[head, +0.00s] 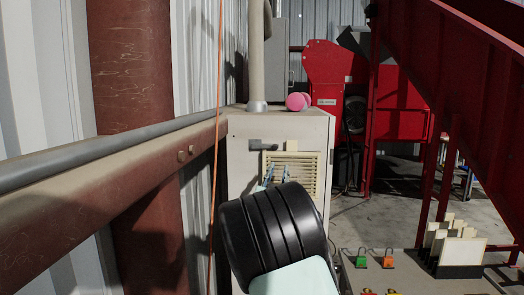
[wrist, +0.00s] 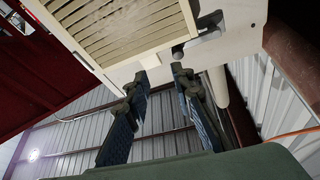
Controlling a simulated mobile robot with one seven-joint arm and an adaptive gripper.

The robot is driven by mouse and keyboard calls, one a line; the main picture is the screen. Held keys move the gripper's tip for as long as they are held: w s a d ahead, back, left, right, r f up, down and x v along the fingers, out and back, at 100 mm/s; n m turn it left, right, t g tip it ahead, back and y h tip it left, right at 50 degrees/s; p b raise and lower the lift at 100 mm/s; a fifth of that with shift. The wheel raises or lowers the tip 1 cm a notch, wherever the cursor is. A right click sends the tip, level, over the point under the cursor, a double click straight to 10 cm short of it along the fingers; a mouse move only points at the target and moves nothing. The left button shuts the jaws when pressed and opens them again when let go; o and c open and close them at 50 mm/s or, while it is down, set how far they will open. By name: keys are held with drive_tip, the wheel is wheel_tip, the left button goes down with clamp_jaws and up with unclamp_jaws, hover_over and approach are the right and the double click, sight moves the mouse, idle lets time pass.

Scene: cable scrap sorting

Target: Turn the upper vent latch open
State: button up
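The slatted cream vent (head: 310,168) is on the front of a pale cabinet. My gripper (head: 274,173) is in front of the vent's left part in the head view. In the wrist view its two fingers (wrist: 160,73) are apart with nothing held between them. Contact with the tab cannot be told. My dark wrist hides the vent's lower part in the head view.
A grey handle (head: 262,145) sticks out left of the tab, close to my right finger in the wrist view (wrist: 197,39). A pink ball-like object (head: 296,102) sits on the cabinet top (head: 275,109). A brown rail (head: 120,190) runs along the left.

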sight(275, 148)
drive_tip(key=shift+t, duration=0.4)
drive_tip(key=w+r, duration=0.1)
drive_tip(key=w, duration=0.2)
drive_tip(key=w+r+p, duration=0.1)
drive_tip(key=w+r, duration=0.1)
drive_tip(key=w, duration=0.1)
drive_tip(key=w+r+p, duration=0.1)
drive_tip(key=w, duration=0.3)
drive_tip(key=shift+r, duration=0.25)
clamp_jaws()
